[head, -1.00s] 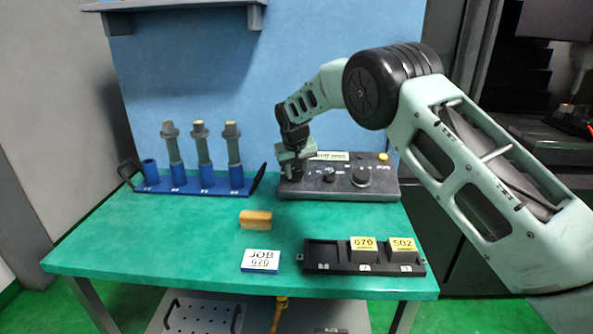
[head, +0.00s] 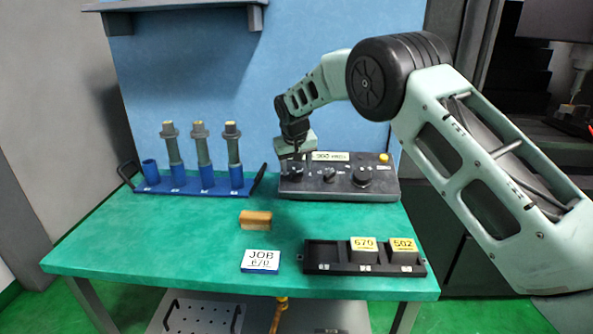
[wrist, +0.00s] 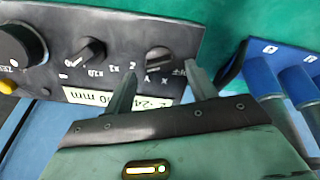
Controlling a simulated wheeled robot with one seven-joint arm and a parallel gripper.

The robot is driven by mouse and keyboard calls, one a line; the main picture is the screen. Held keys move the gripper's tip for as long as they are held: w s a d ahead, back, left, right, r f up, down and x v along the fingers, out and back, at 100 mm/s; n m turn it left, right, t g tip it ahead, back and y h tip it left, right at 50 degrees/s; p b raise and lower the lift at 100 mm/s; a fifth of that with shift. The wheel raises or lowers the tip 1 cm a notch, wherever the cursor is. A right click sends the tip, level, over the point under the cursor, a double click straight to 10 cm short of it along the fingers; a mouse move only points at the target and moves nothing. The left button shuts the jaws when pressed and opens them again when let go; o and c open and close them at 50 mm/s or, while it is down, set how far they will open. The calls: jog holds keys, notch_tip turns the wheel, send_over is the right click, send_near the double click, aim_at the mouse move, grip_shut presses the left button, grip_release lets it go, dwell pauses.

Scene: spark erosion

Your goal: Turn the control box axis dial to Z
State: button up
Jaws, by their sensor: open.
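The control box (head: 338,185) is a dark grey panel at the back of the green table. In the wrist view it appears upside down. Its axis dial (wrist: 158,55) is a small dark knob with a lighter face, with OFF, X, Y and Z printed around it. Which mark it points to I cannot tell for sure. My gripper (wrist: 161,68) is open, with one finger on each side of the dial and gaps showing. In the head view my gripper (head: 296,168) is over the box's left end, and its fingers partly hide the dial.
The multiplier knob (wrist: 90,50) and a large round knob (wrist: 21,45) share the panel, near a yellow button (head: 383,158). A blue rack (head: 190,190) with grey holders stands left. A wooden block (head: 255,220), JOB card (head: 261,260) and black tray (head: 325,256) are in front.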

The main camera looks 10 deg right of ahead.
jog(key=b+v, duration=0.1)
jog(key=v, duration=1.4)
jog(key=shift+r, duration=0.15)
